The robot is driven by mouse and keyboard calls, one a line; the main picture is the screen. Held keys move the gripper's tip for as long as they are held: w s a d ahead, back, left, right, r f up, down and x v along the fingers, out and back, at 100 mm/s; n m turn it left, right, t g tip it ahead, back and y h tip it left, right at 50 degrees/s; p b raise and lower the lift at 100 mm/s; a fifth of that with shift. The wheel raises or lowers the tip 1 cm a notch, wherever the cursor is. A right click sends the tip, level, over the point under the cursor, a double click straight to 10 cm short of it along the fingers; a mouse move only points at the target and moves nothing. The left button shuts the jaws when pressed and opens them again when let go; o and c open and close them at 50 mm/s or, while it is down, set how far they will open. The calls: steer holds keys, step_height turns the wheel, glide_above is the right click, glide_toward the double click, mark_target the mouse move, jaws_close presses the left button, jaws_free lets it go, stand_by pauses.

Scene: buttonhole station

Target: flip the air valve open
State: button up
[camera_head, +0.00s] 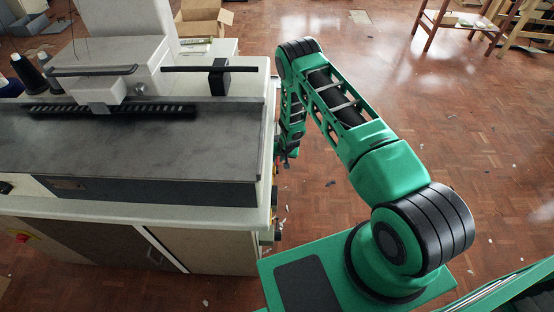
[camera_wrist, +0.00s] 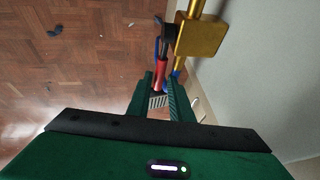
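In the wrist view the air valve shows as a brass block (camera_wrist: 200,37) on a brass pipe along the pale cabinet side. A red lever (camera_wrist: 161,74) and a dark round part are beside the block, with small blue parts near them. My gripper (camera_wrist: 161,78) has its two fingers apart, one on each side of the red lever's lower end. I cannot tell whether they touch it. In the head view my gripper (camera_head: 287,158) hangs low beside the sewing station's right side. The valve is mostly hidden there by the cabinet edge.
The sewing station (camera_head: 130,207) with its grey worktop stands left of my arm. The wooden floor (camera_head: 480,150) to the right is open.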

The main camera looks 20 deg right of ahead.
steer(key=v, duration=1)
steer(key=shift+r, duration=0.35)
steer(key=s+d+r+g+h, duration=0.1)
steer(key=d+r, duration=0.3)
steer(key=r, duration=0.5)
steer(key=s+d+r, duration=0.1)
steer(key=d+r, duration=0.2)
steer(key=r, duration=0.5)
steer(key=s+d+r+g+h, duration=0.1)
steer(key=s+d+r, duration=0.3)
steer(key=r, duration=0.5)
steer(key=s+d+r+g, duration=0.1)
steer(key=s+d+r, duration=0.2)
steer(key=s+r, duration=0.95)
steer(key=s, duration=0.5)
steer(key=s+a+r+m+g+y, duration=0.1)
steer(key=s+r, duration=0.4)
steer(key=s, duration=0.6)
steer(key=s+r+m+g, duration=0.1)
steer(key=s+r, duration=0.5)
steer(key=s, duration=0.4)
steer(key=shift+s+a+y, duration=0.3)
steer(key=shift+s+a, duration=0.05)
